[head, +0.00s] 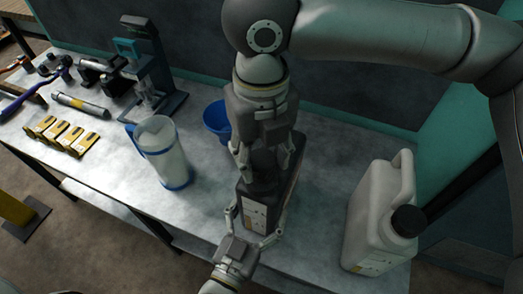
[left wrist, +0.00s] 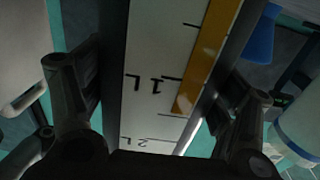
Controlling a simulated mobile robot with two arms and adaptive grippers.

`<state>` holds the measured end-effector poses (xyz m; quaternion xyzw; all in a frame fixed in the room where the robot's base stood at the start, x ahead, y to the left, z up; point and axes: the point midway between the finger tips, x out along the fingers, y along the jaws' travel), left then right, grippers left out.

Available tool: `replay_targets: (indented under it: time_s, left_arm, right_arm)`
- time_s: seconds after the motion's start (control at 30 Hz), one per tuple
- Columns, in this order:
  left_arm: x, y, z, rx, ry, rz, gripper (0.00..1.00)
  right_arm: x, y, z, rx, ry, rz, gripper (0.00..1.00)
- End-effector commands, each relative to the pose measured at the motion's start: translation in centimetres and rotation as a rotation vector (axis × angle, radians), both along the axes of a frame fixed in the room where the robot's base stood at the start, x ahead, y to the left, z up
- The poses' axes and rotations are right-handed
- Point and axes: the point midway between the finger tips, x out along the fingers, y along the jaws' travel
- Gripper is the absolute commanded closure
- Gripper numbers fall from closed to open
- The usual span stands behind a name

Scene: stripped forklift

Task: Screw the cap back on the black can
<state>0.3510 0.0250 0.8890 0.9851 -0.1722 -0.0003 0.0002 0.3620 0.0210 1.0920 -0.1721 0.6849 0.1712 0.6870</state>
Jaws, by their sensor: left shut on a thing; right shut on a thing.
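The black can (head: 291,190) stands on the workbench, with a pale label on its near side. My left gripper (head: 256,224) is shut on the can's lower body from the near side, one finger on each side. In the left wrist view the labelled face of the can (left wrist: 160,75), with 1 L and 2 L marks and an orange strip, fills the space between the fingers. My right gripper (head: 264,160) comes down from above and is shut on the dark cap (head: 263,158) at the can's top. The gripper mostly hides the cap and neck, so I cannot tell how they are seated.
A white canister (head: 372,215) with a black cap stands to the right. A clear jug (head: 163,155) with blue trim and a blue container (head: 217,118) stand to the left. Yellow pieces (head: 65,134), tools and a press lie further left. Some bench between jug and can is clear.

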Motion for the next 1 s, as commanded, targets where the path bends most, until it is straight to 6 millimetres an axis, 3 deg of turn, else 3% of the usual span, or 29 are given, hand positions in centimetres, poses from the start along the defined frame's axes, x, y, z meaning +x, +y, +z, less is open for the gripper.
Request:
replay_targets:
  time_s: [0.6, 0.63, 0.7, 0.87, 1.0]
  left_arm:
    - [0.0, 0.0, 0.0, 0.001, -0.001, 0.0, 0.61]
    - [0.0, 0.0, 0.0, 0.001, -0.001, 0.0, 0.85]
    - [0.0, 0.0, 0.0, 0.001, -0.001, 0.0, 0.85]
    - [0.0, 0.0, 0.0, 0.002, -0.002, -0.001, 0.85]
    - [0.0, 0.0, 0.1, 0.002, -0.002, -0.001, 0.85]
  right_arm:
    - [0.0, 0.0, -1.3, 0.0, 0.0, 0.002, 0.66]
    - [0.0, 0.0, -1.2, -0.001, 0.0, 0.001, 0.65]
    - [0.0, 0.0, -1.3, -0.001, 0.0, -0.012, 0.66]
    - [0.0, 0.0, -1.3, -0.001, 0.001, -0.171, 0.66]
    - [0.0, 0.1, -1.3, -0.001, 0.001, -0.414, 0.66]
